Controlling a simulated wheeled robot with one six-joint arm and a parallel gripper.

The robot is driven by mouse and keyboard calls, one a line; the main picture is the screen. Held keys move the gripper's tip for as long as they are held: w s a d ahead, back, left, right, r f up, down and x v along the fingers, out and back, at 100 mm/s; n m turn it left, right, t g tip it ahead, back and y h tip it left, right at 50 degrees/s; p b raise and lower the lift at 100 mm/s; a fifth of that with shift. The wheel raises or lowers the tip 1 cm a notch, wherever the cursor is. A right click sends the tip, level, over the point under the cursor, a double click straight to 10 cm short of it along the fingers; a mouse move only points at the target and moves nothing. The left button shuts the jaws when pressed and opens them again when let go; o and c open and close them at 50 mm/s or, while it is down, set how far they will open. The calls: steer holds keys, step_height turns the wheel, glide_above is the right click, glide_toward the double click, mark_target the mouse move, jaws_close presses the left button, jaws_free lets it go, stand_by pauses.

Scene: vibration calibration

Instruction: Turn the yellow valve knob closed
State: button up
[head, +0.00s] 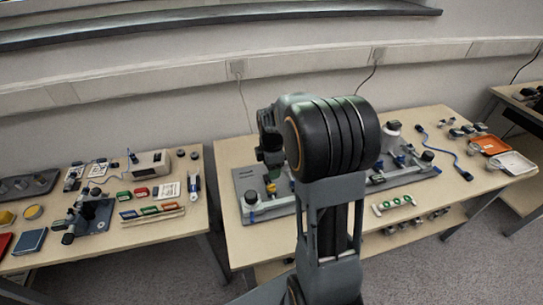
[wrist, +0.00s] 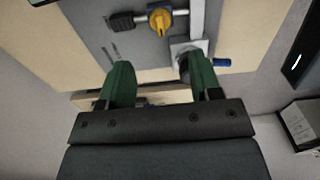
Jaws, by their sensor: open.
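The yellow valve knob (wrist: 160,20) sits on a metal rod with a dark end piece, over a grey plate (wrist: 135,42), near the top of the wrist view. In the head view the knob (head: 271,187) is a small yellow spot on the grey plate at the left of the middle table, below my arm's end. My gripper (wrist: 159,78) is open, its two green fingers apart with nothing held. The knob lies beyond the fingertips and is not between them. My arm hides part of the plate in the head view.
A metal block with a blue-ended part (wrist: 222,62) is beside the right finger. The middle table (head: 250,240) also holds a white tray (head: 514,162), an orange tray (head: 489,145) and a strip with green buttons (head: 394,203). A left table carries small instruments.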

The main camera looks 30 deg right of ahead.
steer(key=shift+r, duration=2.35)
